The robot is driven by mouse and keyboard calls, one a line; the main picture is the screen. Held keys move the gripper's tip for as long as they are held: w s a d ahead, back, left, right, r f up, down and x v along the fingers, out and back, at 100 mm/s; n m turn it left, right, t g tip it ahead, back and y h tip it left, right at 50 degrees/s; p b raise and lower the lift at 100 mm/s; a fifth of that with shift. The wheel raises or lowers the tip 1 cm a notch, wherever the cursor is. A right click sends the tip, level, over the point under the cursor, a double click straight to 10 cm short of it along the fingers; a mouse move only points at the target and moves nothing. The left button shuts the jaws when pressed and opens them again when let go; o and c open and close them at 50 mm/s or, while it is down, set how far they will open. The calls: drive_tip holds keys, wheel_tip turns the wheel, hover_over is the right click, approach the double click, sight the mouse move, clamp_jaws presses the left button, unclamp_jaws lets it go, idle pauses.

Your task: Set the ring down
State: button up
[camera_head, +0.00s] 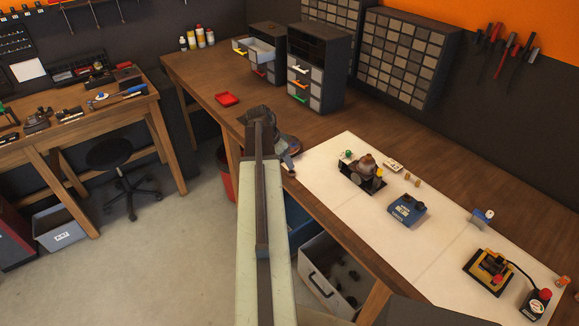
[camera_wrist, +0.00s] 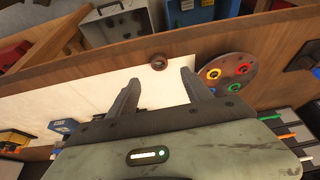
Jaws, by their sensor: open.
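A small dark brown ring (camera_wrist: 158,62) appears in the wrist view at the corner of the white sheet (camera_wrist: 90,108), close to the wooden bench edge. My gripper (camera_wrist: 160,77) is open, with its two fingers apart. The ring shows just beyond and between the fingertips, and no finger visibly touches it. A round grey-brown plate (camera_wrist: 237,87) with coloured rings on it lies right of the fingers. In the head view my arm reaches to the bench, and my gripper (camera_head: 284,148) is mostly hidden.
The white sheet (camera_head: 375,225) bears a blue box (camera_head: 407,209), a yellow-based device (camera_head: 488,272) and small parts. A red tray (camera_head: 227,99) and drawer cabinets (camera_head: 318,67) stand farther back. Bare wood lies behind the sheet. A grey bin (camera_head: 327,279) is below.

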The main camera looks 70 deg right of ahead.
sight(289, 176)
drive_tip(key=b+x, duration=0.2)
drive_tip(key=shift+f+b, duration=0.3)
drive_tip(key=shift+f, duration=0.05)
drive_tip(key=b+x, duration=0.5)
drive_tip(key=shift+s+d+f, duration=0.1)
drive_tip(key=shift+d+f, duration=0.05)
drive_tip(key=shift+f, duration=0.1)
drive_tip(key=shift+r, duration=0.2)
clamp_jaws()
